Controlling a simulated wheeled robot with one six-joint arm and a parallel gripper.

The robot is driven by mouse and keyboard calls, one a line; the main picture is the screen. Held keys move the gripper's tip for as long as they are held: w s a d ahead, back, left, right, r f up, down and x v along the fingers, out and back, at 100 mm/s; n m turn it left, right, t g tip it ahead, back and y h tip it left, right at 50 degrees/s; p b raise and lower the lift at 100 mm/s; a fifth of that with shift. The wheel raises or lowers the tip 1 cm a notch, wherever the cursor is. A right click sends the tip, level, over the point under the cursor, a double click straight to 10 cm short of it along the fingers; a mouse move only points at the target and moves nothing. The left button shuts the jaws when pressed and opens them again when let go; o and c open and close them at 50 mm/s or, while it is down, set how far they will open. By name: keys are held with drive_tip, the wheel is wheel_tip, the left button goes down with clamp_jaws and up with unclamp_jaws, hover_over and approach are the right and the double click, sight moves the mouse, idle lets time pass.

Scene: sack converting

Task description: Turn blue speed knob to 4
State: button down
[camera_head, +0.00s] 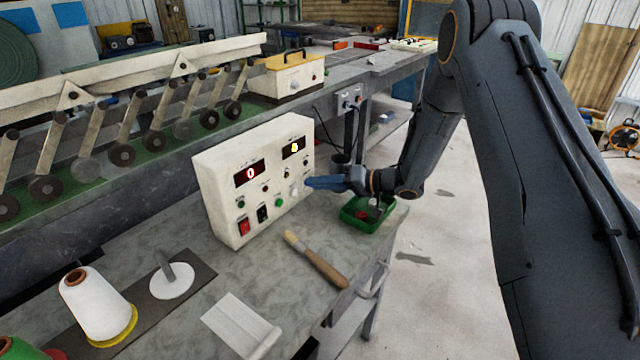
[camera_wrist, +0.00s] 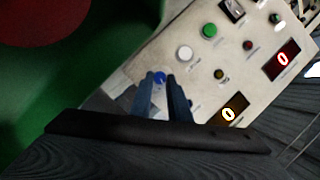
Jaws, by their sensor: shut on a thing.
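The cream control box (camera_head: 222,172) stands on the workbench. The blue speed knob (camera_wrist: 160,76) shows at the fingertips in the wrist view; in the head view my gripper hides it. My gripper (camera_head: 310,183) reaches the lower right of the box's face from the right. In the wrist view my gripper (camera_wrist: 160,84) has its two fingers on either side of the knob, shut on it. The knob's pointer and scale cannot be read. The yellow display (camera_wrist: 233,111) seems to read 0 in the wrist view; its digit is blurred in the head view. The red display (camera_head: 250,173) reads 0.
A white knob (camera_wrist: 185,53) and a green button (camera_wrist: 209,30) sit near the blue knob. A green tray (camera_head: 352,222) lies below my gripper. A brush (camera_head: 322,266) and a thread cone (camera_head: 95,303) are on the bench.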

drive_tip(key=c, duration=1.7)
unclamp_jaws()
drive_tip(key=shift+o, duration=0.2)
drive_tip(key=shift+b+v, duration=0.8)
drive_tip(key=shift+v, duration=3.15)
